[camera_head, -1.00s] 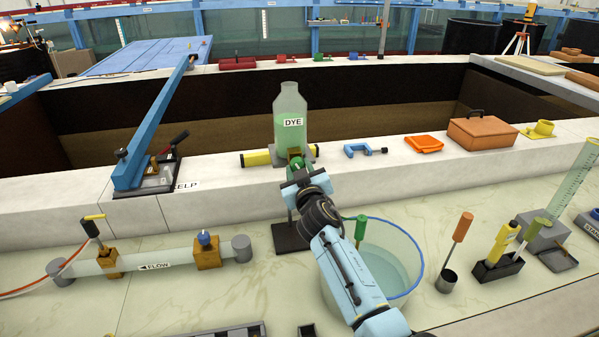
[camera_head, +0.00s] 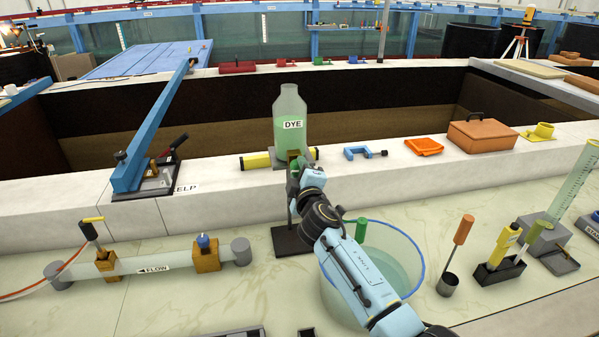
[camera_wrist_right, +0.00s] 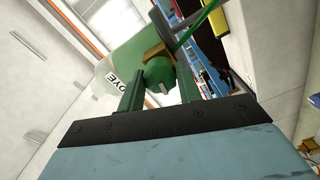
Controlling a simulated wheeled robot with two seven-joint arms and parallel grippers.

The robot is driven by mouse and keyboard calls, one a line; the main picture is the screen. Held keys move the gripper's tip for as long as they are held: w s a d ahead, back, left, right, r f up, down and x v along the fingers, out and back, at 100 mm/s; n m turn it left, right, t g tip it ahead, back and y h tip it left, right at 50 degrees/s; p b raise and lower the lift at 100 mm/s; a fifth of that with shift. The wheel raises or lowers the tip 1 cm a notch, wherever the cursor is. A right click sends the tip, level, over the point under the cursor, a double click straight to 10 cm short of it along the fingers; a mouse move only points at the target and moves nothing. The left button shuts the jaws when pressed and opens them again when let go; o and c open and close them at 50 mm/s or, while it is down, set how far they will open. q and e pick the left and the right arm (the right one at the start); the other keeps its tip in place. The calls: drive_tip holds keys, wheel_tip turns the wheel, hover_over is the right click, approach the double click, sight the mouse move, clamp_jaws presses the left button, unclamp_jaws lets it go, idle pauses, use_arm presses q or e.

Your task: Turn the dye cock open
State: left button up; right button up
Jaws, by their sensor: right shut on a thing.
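The dye bottle (camera_head: 291,118), clear with green liquid and a DYE label, stands upright on the ledge. Its cock is a green knob (camera_wrist_right: 158,76) on a brass fitting (camera_wrist_right: 156,52) below the bottle, seen in the right wrist view. My right gripper (camera_head: 296,168) is at the cock, and its two dark green fingers (camera_wrist_right: 160,88) are shut on the green knob. In the head view the gripper and wrist hide most of the knob. My left gripper is not in view.
A glass bucket (camera_head: 402,250) of pale liquid stands beside and under my right forearm. A dark stand (camera_head: 290,241) is below the cock. A yellow cylinder (camera_head: 256,161) and a blue clamp (camera_head: 358,153) flank the bottle on the ledge.

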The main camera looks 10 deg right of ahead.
drive_tip(key=shift+n, duration=0.8)
drive_tip(key=o, duration=1)
drive_tip(key=shift+s, duration=0.1)
drive_tip(key=s+p, duration=0.1)
drive_tip(key=s, duration=1.2)
drive_tip(key=shift+s, duration=0.1)
drive_tip(key=shift+f, duration=0.1)
